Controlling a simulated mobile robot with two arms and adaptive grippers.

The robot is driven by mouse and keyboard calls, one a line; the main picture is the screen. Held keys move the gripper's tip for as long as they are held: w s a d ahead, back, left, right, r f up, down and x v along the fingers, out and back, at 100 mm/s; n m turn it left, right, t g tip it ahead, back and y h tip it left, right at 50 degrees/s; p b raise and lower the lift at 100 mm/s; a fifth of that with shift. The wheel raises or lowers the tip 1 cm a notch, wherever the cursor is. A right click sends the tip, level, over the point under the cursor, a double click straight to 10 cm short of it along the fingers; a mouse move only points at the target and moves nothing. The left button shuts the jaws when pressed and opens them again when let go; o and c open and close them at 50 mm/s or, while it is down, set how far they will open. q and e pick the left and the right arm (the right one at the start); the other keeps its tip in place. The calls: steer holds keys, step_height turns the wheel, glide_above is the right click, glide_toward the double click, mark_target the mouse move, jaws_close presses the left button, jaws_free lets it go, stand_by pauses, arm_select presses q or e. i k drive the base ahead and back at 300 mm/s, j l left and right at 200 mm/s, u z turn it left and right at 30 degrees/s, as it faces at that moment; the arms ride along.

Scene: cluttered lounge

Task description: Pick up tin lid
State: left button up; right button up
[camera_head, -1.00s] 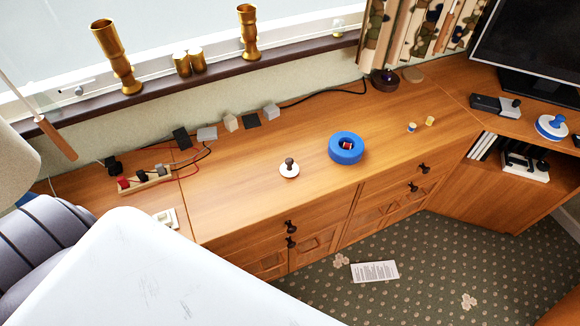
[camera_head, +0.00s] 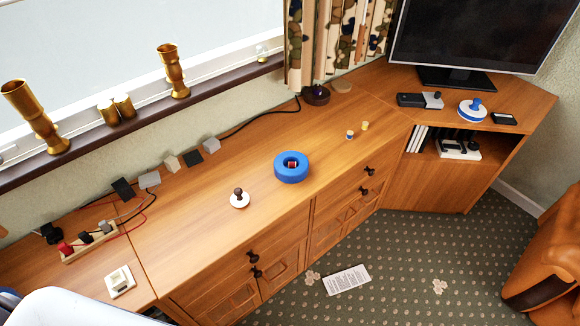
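Two small round lid-like pieces with knobs are in view, and I cannot tell for sure which is the tin lid. One is a white disc with a dark brown knob (camera_head: 239,200), lying on the wooden sideboard (camera_head: 215,245). The other is a blue and white disc with a blue knob (camera_head: 472,111), on the corner unit in front of the television. A round blue open container (camera_head: 291,168) with small items inside sits on the sideboard right of the brown-knobbed disc. Neither of my grippers is in view.
A power strip (camera_head: 90,240), plugs and cables lie at the sideboard's left. Gold vases (camera_head: 172,72) stand on the windowsill. The television (camera_head: 465,40) stands at the right. A paper (camera_head: 346,280) lies on otherwise open carpet; an orange armchair (camera_head: 550,255) is at the right edge.

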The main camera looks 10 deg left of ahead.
mark_target(240, 198)
steer(key=i+u, duration=0.1)
steer(key=u, duration=0.75)
